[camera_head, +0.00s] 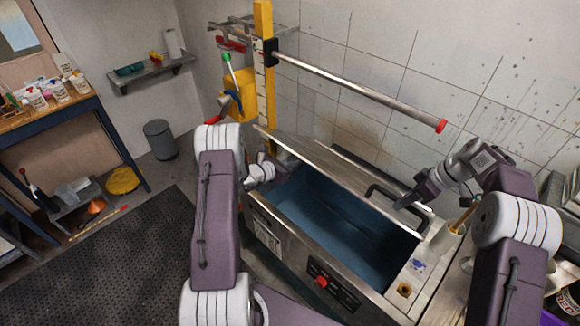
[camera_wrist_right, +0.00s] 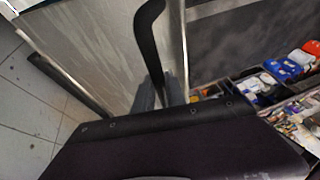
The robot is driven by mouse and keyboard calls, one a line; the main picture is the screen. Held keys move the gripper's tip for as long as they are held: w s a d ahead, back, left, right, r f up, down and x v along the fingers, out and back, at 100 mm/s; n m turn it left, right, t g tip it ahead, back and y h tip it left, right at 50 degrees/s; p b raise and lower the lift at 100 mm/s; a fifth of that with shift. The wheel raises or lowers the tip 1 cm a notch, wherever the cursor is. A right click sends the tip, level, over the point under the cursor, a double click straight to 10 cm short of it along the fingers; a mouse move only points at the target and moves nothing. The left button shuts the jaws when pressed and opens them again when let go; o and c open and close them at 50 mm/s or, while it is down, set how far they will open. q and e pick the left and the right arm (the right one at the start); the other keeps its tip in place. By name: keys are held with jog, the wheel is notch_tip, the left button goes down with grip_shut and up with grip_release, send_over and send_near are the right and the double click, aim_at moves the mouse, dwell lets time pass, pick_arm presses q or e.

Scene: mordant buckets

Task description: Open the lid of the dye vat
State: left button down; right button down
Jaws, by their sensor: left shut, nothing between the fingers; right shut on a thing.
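The dye vat (camera_head: 285,228) is a steel tank with a blue inside, in the middle of the head view. Its steel lid (camera_head: 325,158) is raised and tilted at the back, so the blue inside shows. A black bar handle (camera_head: 380,187) is on the lid near its right end; it also shows in the right wrist view as a dark curved bar (camera_wrist_right: 149,35). My right gripper (camera_head: 405,202) is shut on this handle; its fingers also show in the right wrist view (camera_wrist_right: 162,94). My left gripper (camera_head: 265,172) is shut and empty at the vat's left end, close to the lid's edge.
A yellow post (camera_head: 264,90) with a long steel bar (camera_head: 360,88) stands behind the vat. A red knob (camera_head: 321,282) is on the vat's front. A workbench (camera_head: 75,103) stands at left, a grey bin (camera_head: 160,139) on the floor. The dark mat (camera_head: 110,260) is clear.

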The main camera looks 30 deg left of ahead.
jog(key=c, duration=1.4)
grip_release()
jog(key=shift+f, duration=0.3)
pick_arm(q)
jog(key=shift+w+d, duration=0.25)
jog(key=shift+w, duration=0.35)
pick_arm(e)
jog(key=shift+o, duration=0.2)
jog(key=shift+w+d, duration=0.15)
jog(key=shift+w, duration=0.2)
